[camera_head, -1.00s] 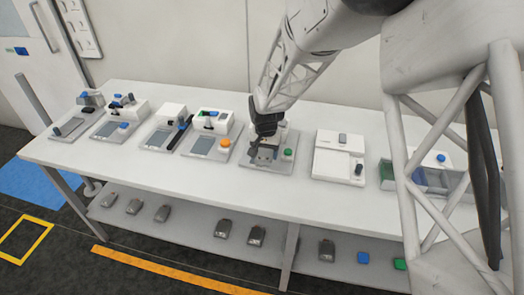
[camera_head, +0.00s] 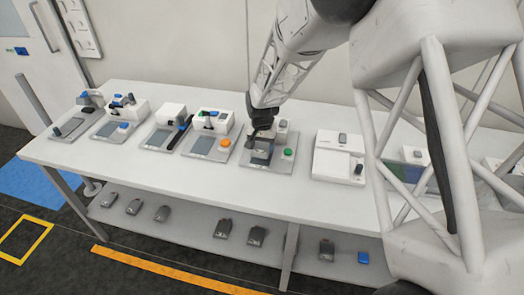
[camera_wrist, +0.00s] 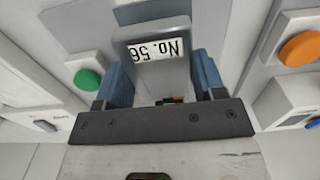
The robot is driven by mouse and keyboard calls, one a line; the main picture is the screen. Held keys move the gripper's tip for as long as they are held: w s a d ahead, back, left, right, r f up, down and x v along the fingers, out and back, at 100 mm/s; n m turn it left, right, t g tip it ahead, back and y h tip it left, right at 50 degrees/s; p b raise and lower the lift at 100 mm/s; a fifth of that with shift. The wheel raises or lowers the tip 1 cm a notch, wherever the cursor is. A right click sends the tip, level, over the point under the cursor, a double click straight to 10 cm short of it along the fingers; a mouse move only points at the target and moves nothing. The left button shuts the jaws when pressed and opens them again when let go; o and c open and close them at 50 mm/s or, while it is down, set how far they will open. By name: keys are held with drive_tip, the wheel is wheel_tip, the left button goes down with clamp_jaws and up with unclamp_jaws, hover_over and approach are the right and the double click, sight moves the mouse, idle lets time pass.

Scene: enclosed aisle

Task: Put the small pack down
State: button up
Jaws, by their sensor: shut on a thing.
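The small pack (camera_wrist: 150,72) is a grey block with a white label that reads "No. 56", upside down in the wrist view. My gripper (camera_wrist: 160,85) is shut on it, with a blue finger pad on each side. In the head view my gripper (camera_head: 261,136) is over the station with the green button (camera_head: 288,153), which shows at the left in the wrist view (camera_wrist: 87,80). The pack is mostly hidden by my gripper in the head view. I cannot tell whether it touches the station plate.
Left of it stands a station with an orange button (camera_head: 223,143), and right of it a white box station (camera_head: 338,155). More stations line the white table (camera_head: 150,180). Several grey packs (camera_head: 225,228) and a blue block (camera_head: 363,257) lie on the lower shelf.

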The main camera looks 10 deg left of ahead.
sight(262, 147)
drive_tip(key=shift+f, duration=1.3)
drive_tip(key=shift+f, duration=0.1)
drive_tip(key=o, duration=1)
wheel_tip(262, 147, up, 12)
idle(0.3)
